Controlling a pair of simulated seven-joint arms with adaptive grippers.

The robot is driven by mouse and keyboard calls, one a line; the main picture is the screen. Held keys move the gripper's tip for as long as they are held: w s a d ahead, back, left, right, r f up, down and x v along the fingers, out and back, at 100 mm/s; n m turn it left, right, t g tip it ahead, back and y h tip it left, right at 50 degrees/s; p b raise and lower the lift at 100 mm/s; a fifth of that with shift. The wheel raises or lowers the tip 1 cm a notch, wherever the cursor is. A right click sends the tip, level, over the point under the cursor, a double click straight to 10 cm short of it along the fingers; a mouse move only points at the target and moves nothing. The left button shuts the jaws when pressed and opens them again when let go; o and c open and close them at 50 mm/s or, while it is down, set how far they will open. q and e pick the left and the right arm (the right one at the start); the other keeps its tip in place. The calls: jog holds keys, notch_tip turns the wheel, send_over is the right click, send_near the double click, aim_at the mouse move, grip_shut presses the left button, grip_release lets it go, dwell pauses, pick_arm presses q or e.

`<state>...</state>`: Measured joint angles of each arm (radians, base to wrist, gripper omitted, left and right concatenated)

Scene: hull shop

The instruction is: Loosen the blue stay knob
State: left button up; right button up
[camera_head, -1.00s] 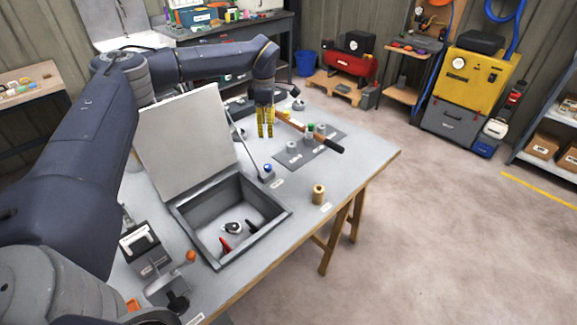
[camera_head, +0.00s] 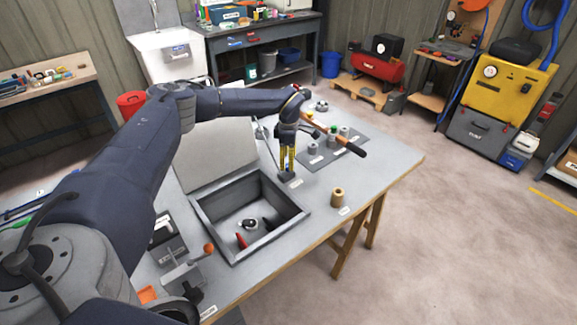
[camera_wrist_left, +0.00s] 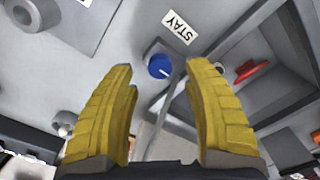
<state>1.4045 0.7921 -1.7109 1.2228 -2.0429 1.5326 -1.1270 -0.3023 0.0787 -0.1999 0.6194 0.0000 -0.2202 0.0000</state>
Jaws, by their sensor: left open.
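The blue stay knob (camera_wrist_left: 159,66) shows in the left wrist view as a round blue cap on a small grey block, beside a "STAY" label (camera_wrist_left: 179,27). A thin stay rod (camera_wrist_left: 166,105) runs past it. My left gripper (camera_wrist_left: 161,80) is open, its yellow fingers on either side of the knob in that view; contact does not show. In the head view my left gripper (camera_head: 287,168) points down over the stay block (camera_head: 289,178) and hides the knob. The grey lid (camera_head: 214,156) stands raised behind the open box (camera_head: 205,211). My right gripper is not in view.
A red-handled item (camera_head: 241,241) and a dark round part lie in the box. A wooden spool (camera_head: 337,197) stands to the right, and a hammer-like tool (camera_head: 352,148) lies behind. An orange-knobbed clamp (camera_head: 208,249) sits at front left. The table's right front is clear.

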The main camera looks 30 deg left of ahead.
pick_arm(q)
jog(key=shift+f, duration=1.5)
grip_shut()
